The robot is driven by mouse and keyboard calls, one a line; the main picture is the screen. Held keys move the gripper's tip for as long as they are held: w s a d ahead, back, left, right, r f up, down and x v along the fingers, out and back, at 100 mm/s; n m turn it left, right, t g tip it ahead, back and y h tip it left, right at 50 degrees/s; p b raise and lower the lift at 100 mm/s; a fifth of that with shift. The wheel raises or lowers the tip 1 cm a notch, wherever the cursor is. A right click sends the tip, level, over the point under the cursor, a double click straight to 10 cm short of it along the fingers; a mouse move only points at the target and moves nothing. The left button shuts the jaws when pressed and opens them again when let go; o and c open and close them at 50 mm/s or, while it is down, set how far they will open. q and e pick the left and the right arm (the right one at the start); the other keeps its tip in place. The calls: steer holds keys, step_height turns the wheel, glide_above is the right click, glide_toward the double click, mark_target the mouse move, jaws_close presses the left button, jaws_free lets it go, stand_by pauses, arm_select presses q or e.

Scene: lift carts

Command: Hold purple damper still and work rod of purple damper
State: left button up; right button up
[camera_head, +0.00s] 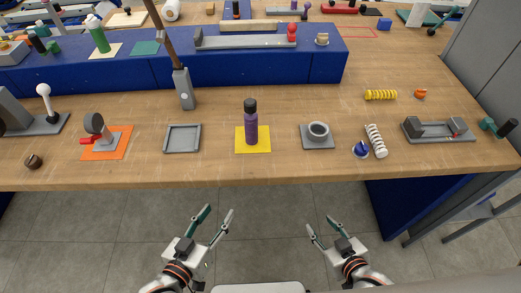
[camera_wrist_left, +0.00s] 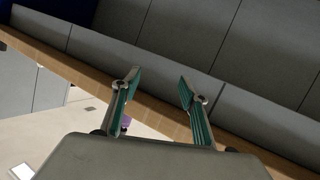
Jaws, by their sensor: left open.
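The purple damper (camera_head: 251,128) looks like an upright purple cylinder with a dark cap. It stands on a yellow mat (camera_head: 266,145) near the table's front middle in the head view. No bare rod shows between cap and body. My left gripper (camera_head: 218,211) is open and empty, in front of the table edge and left of the damper. Its open fingers also show in the left wrist view (camera_wrist_left: 157,82), with nothing between them. My right gripper (camera_head: 320,223) is open and empty, in front of the table edge and right of the damper. Both are well apart from it.
A grey square tray (camera_head: 182,151) lies left of the yellow mat. A grey ring on a base (camera_head: 318,134) stands to its right, then a blue knob (camera_head: 361,149) and a white spring (camera_head: 376,140). A blue raised shelf (camera_head: 250,69) stands behind. Bare wood surrounds the mat.

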arm_select(q)
steer(key=w+d+r+n+t+y, duration=0.2)
steer(key=d+r+n+t, duration=0.1)
steer(key=r+n, duration=0.6)
steer(key=w+d+r+n+t+y, duration=0.1)
steer(key=d+r+n+t, duration=0.25)
steer(key=r+n, duration=0.5)
steer(key=w+d+r+n+t+y, duration=0.2)
steer(key=d+r+n+t, duration=0.15)
steer(key=r+n, duration=0.5)
steer(key=n+g+y, duration=0.4)
steer(key=n+g, duration=0.1)
steer(key=n, duration=1)
glide_toward(252, 124)
steer(key=shift+s+d+r, duration=0.1)
steer(key=shift+r, duration=0.25)
steer(key=shift+f, duration=0.1)
steer(key=w, duration=0.4)
steer(key=w+a, duration=0.1)
steer(key=w, duration=0.2)
steer(key=w+a, duration=0.1)
steer(key=w, duration=0.3)
steer(key=shift+w, duration=0.35)
